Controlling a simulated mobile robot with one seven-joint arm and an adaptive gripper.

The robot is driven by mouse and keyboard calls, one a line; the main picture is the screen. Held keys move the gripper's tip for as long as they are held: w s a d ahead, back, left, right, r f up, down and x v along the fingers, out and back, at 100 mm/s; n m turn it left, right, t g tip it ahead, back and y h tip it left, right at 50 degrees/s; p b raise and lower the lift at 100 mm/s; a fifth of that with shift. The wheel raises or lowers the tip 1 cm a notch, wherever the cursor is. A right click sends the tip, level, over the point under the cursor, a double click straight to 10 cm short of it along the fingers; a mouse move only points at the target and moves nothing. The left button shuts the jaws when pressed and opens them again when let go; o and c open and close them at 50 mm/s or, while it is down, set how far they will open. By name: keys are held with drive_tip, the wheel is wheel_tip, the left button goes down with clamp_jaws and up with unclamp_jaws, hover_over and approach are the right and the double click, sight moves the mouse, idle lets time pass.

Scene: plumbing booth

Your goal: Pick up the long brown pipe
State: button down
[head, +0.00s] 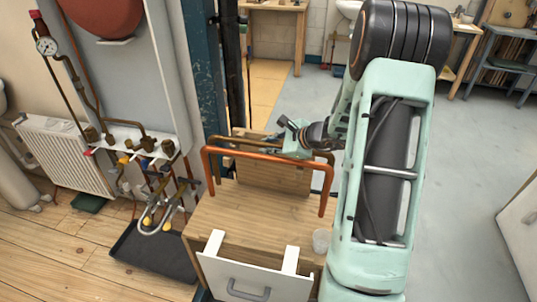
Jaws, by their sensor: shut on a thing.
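A long brown pipe (245,142) with bent-down ends shows behind a similar orange copper pipe (250,155), above the wooden cabinet top. My gripper (284,144) reaches in from the right, behind the copper pipe, and is shut on the brown pipe near its middle. The fingertips are small and partly hidden, so the exact contact does not show. The copper pipe's two legs point down in front of the brown pipe; whether the two pipes touch, I cannot tell.
The wooden cabinet (225,215) has a white drawer front (250,280) and a clear cup (321,241) at its right. A blue post (205,70) stands behind left. A boiler panel with valves and hoses, a dark tray (150,255) and a radiator (65,155) are at left.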

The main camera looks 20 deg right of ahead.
wheel_tip(320, 180, up, 10)
drive_tip(key=shift+r+p, duration=0.1)
drive_tip(key=shift+p, duration=1.15)
